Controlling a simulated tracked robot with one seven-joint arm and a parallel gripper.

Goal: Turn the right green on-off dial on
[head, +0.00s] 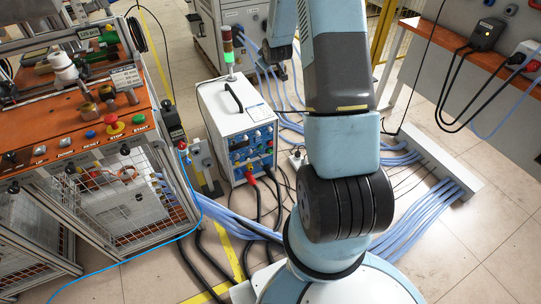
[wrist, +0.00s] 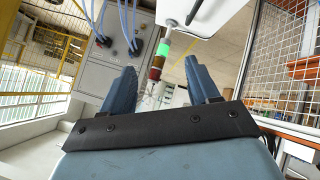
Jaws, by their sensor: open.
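The white induction heater box (head: 232,105) stands on the floor left of my arm in the head view.
A workbench with an orange top (head: 80,112) and a wire cage stands at the left. Red and black cables (head: 262,195) leave the heater's front low down. Blue hoses (head: 415,225) run over the floor. A grey cabinet (head: 225,20) stands behind the heater.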

